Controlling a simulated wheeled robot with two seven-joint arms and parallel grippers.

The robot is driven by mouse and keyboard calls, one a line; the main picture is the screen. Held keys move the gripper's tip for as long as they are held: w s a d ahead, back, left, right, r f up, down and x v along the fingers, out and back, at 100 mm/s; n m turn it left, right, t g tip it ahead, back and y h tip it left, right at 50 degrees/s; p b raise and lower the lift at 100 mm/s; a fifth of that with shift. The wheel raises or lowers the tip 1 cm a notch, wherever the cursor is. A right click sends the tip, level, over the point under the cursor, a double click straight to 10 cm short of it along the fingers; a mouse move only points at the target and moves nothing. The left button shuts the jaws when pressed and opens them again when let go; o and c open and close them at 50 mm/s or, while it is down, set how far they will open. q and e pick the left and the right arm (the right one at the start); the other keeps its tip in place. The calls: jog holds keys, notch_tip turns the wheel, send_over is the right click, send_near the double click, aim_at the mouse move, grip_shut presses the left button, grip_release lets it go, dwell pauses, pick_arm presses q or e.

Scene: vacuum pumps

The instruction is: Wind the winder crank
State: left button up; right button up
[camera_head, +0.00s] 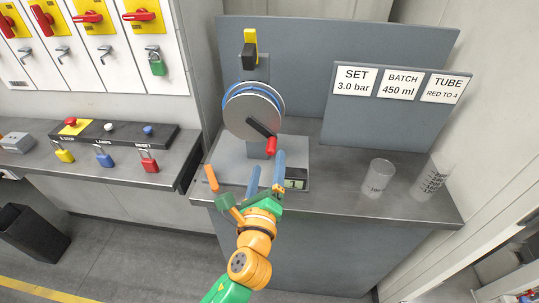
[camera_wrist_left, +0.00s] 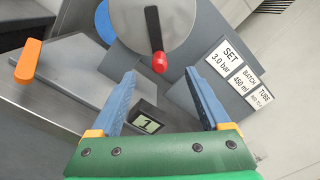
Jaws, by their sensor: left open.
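The winder is a grey drum (camera_head: 250,108) with a blue rim on a grey stand. Its black crank arm (camera_head: 259,128) points down and right to a red knob (camera_head: 272,145). In the left wrist view the red knob (camera_wrist_left: 159,63) hangs at the lower end of the crank arm (camera_wrist_left: 153,27). My left gripper (camera_head: 267,163) is open, with its two blue fingers just below and in front of the knob. In the wrist view the knob appears between the fingertips, near their ends; contact cannot be told. My right gripper is not in view.
A small display (camera_wrist_left: 147,122) reading 1 sits on the winder base. An orange-tipped piece (camera_head: 211,178) stands left of my fingers. Two clear beakers (camera_head: 379,178) stand right on the bench. A sign board (camera_head: 335,115) stands behind. A button panel (camera_head: 110,135) is at left.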

aim_at(270, 154)
pick_arm(q)
jog(key=w+b, duration=0.1)
jog(key=w, duration=0.2)
jog(key=w+b, duration=0.1)
jog(key=w, duration=0.2)
jog(key=shift+w+d+f+b, duration=0.1)
jog(key=shift+w+f+b, duration=0.1)
jog(key=shift+b, duration=0.15)
jog(key=shift+w+r, duration=0.1)
jog(key=shift+w, duration=0.05)
jog(key=shift+c, duration=0.9)
grip_shut()
